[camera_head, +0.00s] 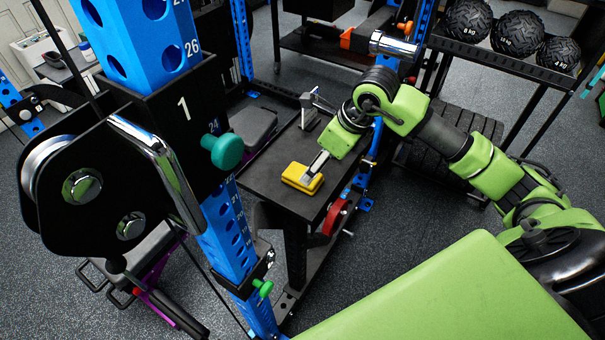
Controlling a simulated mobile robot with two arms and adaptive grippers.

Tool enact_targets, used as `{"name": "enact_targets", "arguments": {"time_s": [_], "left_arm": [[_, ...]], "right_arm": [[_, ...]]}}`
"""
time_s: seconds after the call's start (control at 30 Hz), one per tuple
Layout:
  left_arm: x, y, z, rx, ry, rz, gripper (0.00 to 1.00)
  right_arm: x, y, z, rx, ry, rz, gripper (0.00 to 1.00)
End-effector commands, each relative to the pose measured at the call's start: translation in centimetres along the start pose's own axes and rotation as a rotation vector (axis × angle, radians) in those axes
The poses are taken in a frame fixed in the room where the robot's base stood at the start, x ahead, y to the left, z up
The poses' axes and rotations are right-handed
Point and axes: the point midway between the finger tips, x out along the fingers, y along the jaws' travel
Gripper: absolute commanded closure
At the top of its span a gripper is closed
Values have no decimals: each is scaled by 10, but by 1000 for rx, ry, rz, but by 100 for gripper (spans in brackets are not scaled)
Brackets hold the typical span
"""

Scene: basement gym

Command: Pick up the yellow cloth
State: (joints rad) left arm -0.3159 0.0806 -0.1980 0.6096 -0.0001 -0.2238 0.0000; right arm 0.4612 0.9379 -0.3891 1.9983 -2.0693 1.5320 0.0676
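The yellow cloth (297,181) looks like a small folded block and lies on the dark top of a small table (262,182) in the middle of the head view. My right arm reaches in from the right. My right gripper (314,171) points down at the cloth, with its grey finger over the cloth's right part. I cannot tell whether the finger touches the cloth or whether the gripper is closed on it. My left gripper is not in view.
A grey metal tool (309,112) stands at the table's back edge. A blue rack upright (226,228) with a black pulley block (103,195) rises on the left. A blue post stands close by my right forearm. Black balls (517,33) sit on a rack at the back right.

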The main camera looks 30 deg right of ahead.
Motion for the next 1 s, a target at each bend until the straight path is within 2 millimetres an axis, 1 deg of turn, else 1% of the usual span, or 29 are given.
{"name": "enact_targets", "arguments": {"time_s": [0.03,0.07,0.13,0.17,0.27,0.3,0.4,0.47,0.53,0.63,0.8,0.9,0.93,0.97,1.0], "left_arm": [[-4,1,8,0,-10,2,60],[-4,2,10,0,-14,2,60],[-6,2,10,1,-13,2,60],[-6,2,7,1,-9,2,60],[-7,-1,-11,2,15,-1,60],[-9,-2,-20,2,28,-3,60],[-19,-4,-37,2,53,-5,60],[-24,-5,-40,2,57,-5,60],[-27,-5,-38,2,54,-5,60],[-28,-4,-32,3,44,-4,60],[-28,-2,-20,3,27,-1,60],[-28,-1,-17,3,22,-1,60],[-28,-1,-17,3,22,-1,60],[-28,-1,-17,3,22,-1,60],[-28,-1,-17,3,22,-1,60]], "right_arm": [[8,1,0,2,2,5,35],[12,1,0,2,2,5,35],[20,0,1,2,0,3,35],[22,0,1,2,0,3,35],[28,0,0,1,0,1,35],[30,0,1,1,1,2,35],[42,-2,2,3,3,5,35],[51,-4,3,4,2,6,35],[63,-4,3,3,1,5,35],[74,-5,3,3,0,3,35],[79,-6,2,-1,-1,0,35],[79,-6,2,0,-1,0,35],[79,-6,2,0,-1,0,38],[79,-6,2,0,-1,0,46],[79,-6,2,0,-1,1,56]]}}
